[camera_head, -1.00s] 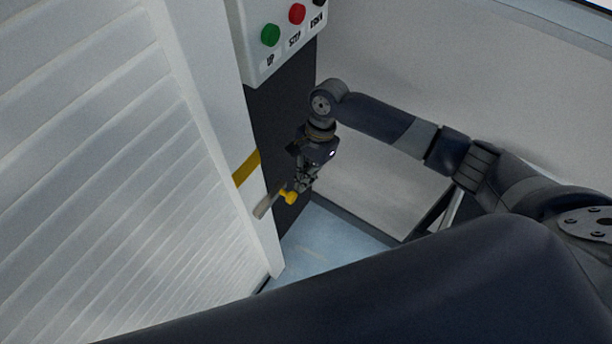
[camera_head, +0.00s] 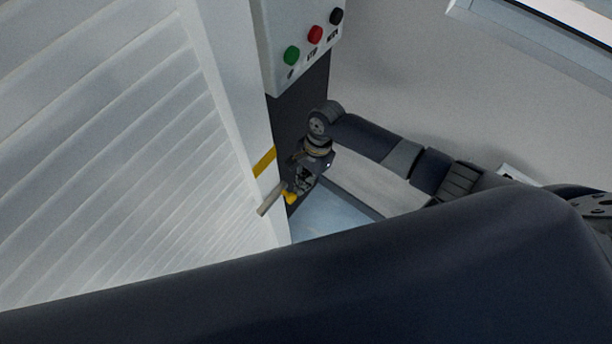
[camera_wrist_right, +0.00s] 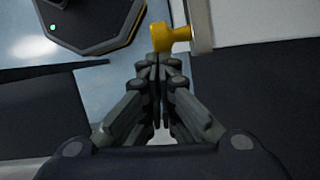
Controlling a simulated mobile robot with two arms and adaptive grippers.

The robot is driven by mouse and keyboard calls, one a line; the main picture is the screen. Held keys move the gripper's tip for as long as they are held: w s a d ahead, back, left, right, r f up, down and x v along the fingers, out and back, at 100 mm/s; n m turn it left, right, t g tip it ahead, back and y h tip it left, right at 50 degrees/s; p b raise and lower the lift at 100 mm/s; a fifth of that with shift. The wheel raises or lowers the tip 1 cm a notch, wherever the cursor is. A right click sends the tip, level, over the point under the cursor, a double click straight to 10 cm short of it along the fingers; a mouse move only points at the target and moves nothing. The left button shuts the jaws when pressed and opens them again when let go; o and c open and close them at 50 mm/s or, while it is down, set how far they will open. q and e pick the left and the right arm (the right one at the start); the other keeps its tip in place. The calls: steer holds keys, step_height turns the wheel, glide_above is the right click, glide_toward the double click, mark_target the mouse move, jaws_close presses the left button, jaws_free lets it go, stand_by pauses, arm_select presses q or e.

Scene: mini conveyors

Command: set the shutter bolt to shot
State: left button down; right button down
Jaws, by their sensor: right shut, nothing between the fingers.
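The shutter bolt shows in the head view as a grey bar (camera_head: 270,201) with a yellow knob (camera_head: 291,198), low on the door post beside the white slatted shutter (camera_head: 120,180). In the right wrist view the yellow knob (camera_wrist_right: 170,37) is just beyond the fingertips, with a pale post edge to its right. My right gripper (camera_head: 297,190) is shut and empty, pointing down at the knob; it also shows in the right wrist view (camera_wrist_right: 160,62). Whether the fingers touch the knob I cannot tell. My left gripper is not in view.
A control box (camera_head: 300,45) with green, red and black buttons is above the bolt. A yellow stripe (camera_head: 264,161) marks the post. A dark part of my own body covers the lower front. Blue floor (camera_head: 325,215) shows beyond the post.

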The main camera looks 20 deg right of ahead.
steer(key=v, duration=1.2)
stand_by(0.6)
